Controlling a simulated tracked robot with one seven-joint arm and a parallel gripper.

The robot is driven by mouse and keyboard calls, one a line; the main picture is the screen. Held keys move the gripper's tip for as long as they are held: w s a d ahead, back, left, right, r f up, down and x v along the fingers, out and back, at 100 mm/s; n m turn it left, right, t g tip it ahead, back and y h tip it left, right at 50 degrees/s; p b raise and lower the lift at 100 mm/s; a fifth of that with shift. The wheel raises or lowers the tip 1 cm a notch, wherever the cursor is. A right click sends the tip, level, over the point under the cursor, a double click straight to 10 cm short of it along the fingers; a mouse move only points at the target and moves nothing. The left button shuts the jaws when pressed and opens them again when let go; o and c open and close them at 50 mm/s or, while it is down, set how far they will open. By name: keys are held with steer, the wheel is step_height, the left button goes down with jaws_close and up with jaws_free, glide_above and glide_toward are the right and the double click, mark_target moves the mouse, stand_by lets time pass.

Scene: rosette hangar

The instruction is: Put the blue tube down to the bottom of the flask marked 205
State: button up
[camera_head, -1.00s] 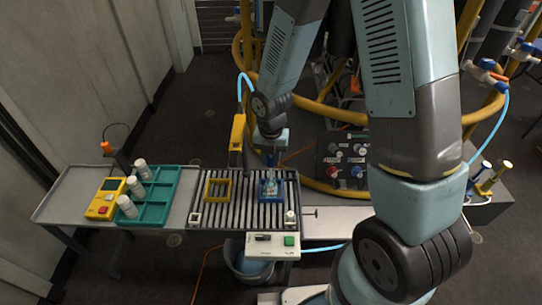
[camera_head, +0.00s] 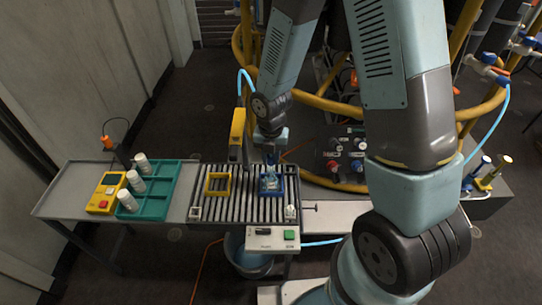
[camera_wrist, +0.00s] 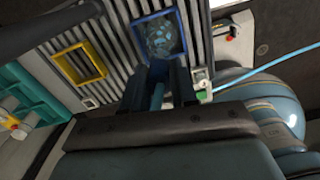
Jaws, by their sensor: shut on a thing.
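A clear bluish flask (camera_head: 269,184) stands inside a blue square frame (camera_head: 282,187) on the slatted rack. In the wrist view the flask (camera_wrist: 160,38) shows as a glassy shape inside the blue frame (camera_wrist: 183,32). No number can be read on it. My gripper (camera_wrist: 160,72) is shut on the blue tube (camera_wrist: 157,92), a strip of which shows between the dark fingers. In the head view my gripper (camera_head: 270,158) points down just above the flask. The tube's lower end is hidden, so I cannot tell how deep it is.
A yellow frame (camera_head: 217,176) sits empty left of the blue one on the slatted rack (camera_head: 235,211). Further left are a teal tray (camera_head: 160,205) with white bottles and a yellow device (camera_head: 107,193). A yellow post (camera_head: 237,128) stands close behind my gripper.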

steer(key=shift+f, duration=0.3)
steer(key=o, duration=1.6)
steer(key=shift+r, duration=3.05)
